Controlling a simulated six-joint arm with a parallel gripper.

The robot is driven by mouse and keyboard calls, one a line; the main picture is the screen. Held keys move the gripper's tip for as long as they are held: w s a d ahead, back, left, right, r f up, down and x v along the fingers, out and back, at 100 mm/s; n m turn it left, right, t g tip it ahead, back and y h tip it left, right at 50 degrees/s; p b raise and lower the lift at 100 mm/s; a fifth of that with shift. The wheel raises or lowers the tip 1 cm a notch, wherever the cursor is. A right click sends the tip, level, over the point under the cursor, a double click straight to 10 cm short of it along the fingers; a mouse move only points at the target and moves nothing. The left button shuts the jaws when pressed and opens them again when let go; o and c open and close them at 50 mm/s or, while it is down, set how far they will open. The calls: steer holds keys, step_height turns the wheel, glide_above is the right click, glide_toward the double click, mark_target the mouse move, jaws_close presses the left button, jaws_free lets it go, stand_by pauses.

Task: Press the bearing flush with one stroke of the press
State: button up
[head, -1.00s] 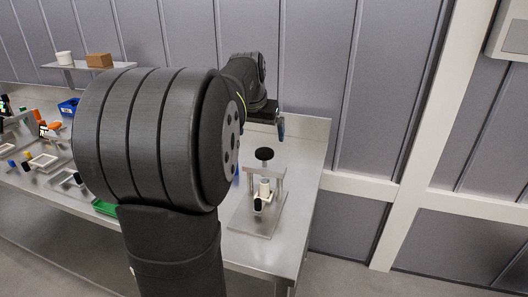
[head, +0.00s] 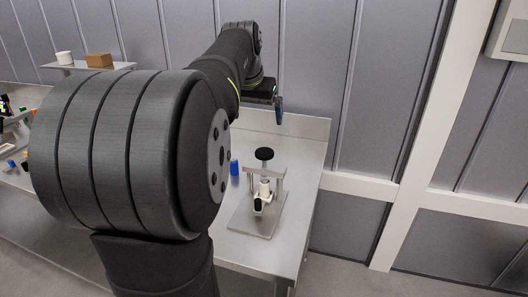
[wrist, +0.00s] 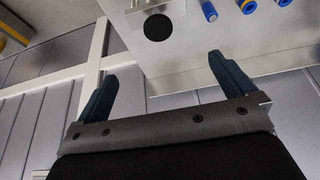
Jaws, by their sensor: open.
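The press stands on a flat metal plate (head: 247,221) near the right end of the steel bench. It has a round black knob (head: 264,154) on top, a metal frame (head: 279,173), a pale cylindrical part (head: 264,186) in the middle and a dark-ended piece (head: 258,204) in front. I cannot make out the bearing or how it sits. My gripper (head: 279,108) is above the bench's back edge, behind and above the press, touching nothing. In the wrist view my gripper (wrist: 162,66) has its two blue fingers wide apart and empty. The black knob (wrist: 158,27) lies beyond the fingertips there.
A blue cylinder (head: 234,167) stands left of the press. In the wrist view are a blue cylinder (wrist: 209,11) and blue rings with yellow centres (wrist: 247,6). A raised back edge (head: 300,126) runs behind the bench. My arm hides much of the bench's left side.

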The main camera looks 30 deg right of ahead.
mark_target(264, 152)
steer(key=shift+v, duration=1.55)
steer(key=shift+w+d+f, duration=0.1)
steer(key=shift+d+f, duration=0.1)
steer(key=shift+f, duration=0.1)
steer(key=c, duration=0.6)
steer(key=w+d+f, duration=0.1)
steer(key=f, duration=0.1)
steer(key=w+d+f, duration=0.3)
steer(key=f, duration=0.1)
steer(key=shift+w+d+f, duration=0.1)
steer(key=shift+w+d, duration=0.1)
steer(key=shift+d, duration=0.1)
jaws_close()
steer(key=shift+w+d+f, duration=0.1)
steer(key=shift+f, duration=3.3)
steer(key=shift+f, duration=0.15)
steer(key=shift+f, duration=2.25)
